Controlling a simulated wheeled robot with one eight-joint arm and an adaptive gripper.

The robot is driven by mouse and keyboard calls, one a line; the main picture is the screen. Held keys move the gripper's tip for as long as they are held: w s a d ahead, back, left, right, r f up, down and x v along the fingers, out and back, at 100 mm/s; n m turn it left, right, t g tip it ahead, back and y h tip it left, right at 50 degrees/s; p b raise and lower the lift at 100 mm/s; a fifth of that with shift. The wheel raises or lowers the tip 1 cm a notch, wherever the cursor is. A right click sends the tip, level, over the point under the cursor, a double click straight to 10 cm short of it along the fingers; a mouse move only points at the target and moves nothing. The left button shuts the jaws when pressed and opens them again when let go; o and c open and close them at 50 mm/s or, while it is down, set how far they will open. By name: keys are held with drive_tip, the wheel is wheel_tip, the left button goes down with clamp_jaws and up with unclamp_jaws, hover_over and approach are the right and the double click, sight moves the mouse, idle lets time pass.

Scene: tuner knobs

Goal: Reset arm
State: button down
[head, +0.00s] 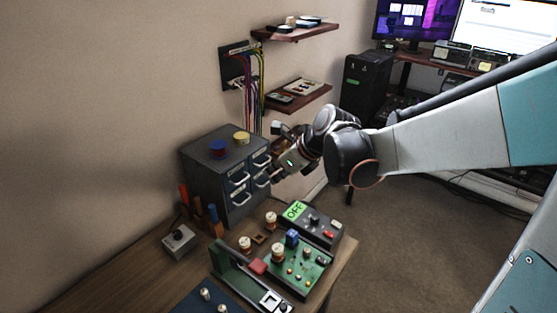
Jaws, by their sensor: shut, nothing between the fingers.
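My arm reaches in from the right in the head view, and my gripper (272,178) is at its end, shut and empty. It is in front of the right side of the grey drawer cabinet (205,187), above the table. I cannot tell whether it touches the drawer handles. A tuner box with a green display reading "OFF" (296,210) stands on the table below my gripper. It has dark knobs and a red button on its top.
The wooden table (120,275) holds a green circuit board (290,278), copper coils (271,219), a small grey switch box (179,240) and a blue mat (190,303). Two wall shelves (318,97) and cables are behind. Open floor (400,260) lies to the right.

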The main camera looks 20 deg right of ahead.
drive_tip(key=s+d+r+n+h, duration=0.1)
drive_tip(key=s+n+h, duration=0.1)
drive_tip(key=s+n, duration=0.8)
drive_tip(key=s+d+r+n+t+h, duration=0.1)
drive_tip(key=s+d+r+n+h, duration=0.1)
drive_tip(key=s+n, duration=0.9)
drive_tip(key=n, duration=0.7)
drive_tip(key=shift+s+d+r+h, duration=0.3)
drive_tip(key=shift+h, duration=0.1)
